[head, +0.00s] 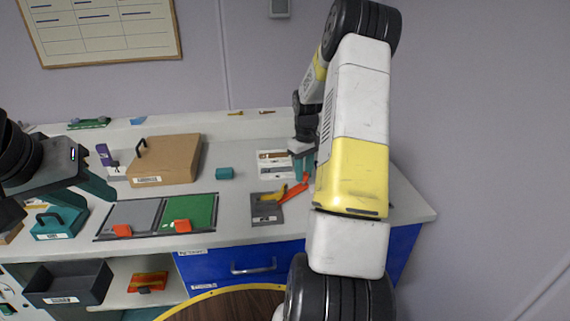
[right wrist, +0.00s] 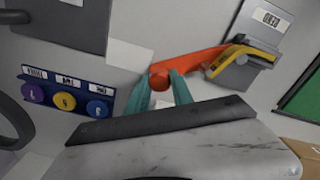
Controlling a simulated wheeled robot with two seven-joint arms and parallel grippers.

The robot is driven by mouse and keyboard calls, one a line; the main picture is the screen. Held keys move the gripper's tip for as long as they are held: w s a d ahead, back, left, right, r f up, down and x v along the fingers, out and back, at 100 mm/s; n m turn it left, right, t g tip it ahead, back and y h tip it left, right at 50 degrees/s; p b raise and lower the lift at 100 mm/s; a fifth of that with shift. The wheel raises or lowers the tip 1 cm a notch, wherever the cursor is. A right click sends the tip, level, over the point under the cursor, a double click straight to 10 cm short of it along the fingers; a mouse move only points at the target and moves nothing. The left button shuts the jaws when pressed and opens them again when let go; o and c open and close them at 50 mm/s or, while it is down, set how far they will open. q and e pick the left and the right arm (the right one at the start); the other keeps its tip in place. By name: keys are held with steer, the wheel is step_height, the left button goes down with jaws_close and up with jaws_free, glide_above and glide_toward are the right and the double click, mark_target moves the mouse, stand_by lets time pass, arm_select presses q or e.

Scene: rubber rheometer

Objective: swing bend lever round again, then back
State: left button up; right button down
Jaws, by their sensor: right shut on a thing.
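The bend lever (right wrist: 190,62) is an orange arm on a grey bending fixture (right wrist: 234,72) with a yellow bar (right wrist: 240,56). It has a round orange knob (right wrist: 158,79) at its free end. My right gripper (right wrist: 160,84) has its teal fingers on either side of this knob and is shut on it. In the head view the bend lever (head: 293,192) slants up and right from the fixture (head: 266,213), and my right gripper (head: 303,170) stands over its far end, partly hidden by my arm. My left gripper (head: 98,202) is open and empty, over the left of the bench.
In the right wrist view a blue rack (right wrist: 68,92) with coloured knobs is at left.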

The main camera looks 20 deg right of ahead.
steer(key=shift+s+d+m, duration=0.1)
steer(key=shift+s+m, duration=0.05)
steer(key=shift+m, duration=0.15)
steer(key=shift+s+d+m, duration=0.25)
steer(key=shift+s+m, duration=0.75)
steer(key=shift+s, duration=0.05)
steer(key=shift+s+m, duration=0.9)
steer(key=shift+s, duration=0.1)
steer(key=shift+s+a+m, duration=0.1)
steer(key=shift+s+m, duration=0.9)
steer(key=shift+s+a+m, duration=0.2)
steer(key=shift+s+m, duration=0.4)
steer(key=shift+s+a+m, duration=0.2)
steer(key=shift+s+m, duration=0.35)
steer(key=shift+m, duration=0.05)
steer(key=shift+s+a+m, duration=0.5)
steer(key=shift+s+m, duration=0.25)
steer(key=shift+m, duration=0.05)
steer(key=shift+s+a+m, duration=0.45)
steer(key=shift+s+m, duration=0.25)
steer(key=shift+m, duration=0.1)
steer(key=shift+s+a+m, duration=1.05)
steer(key=shift+a+m, duration=0.1)
steer(key=shift+m, duration=0.35)
steer(key=shift+s+a, duration=0.1)
steer(key=c, duration=1.1)
jaws_free()
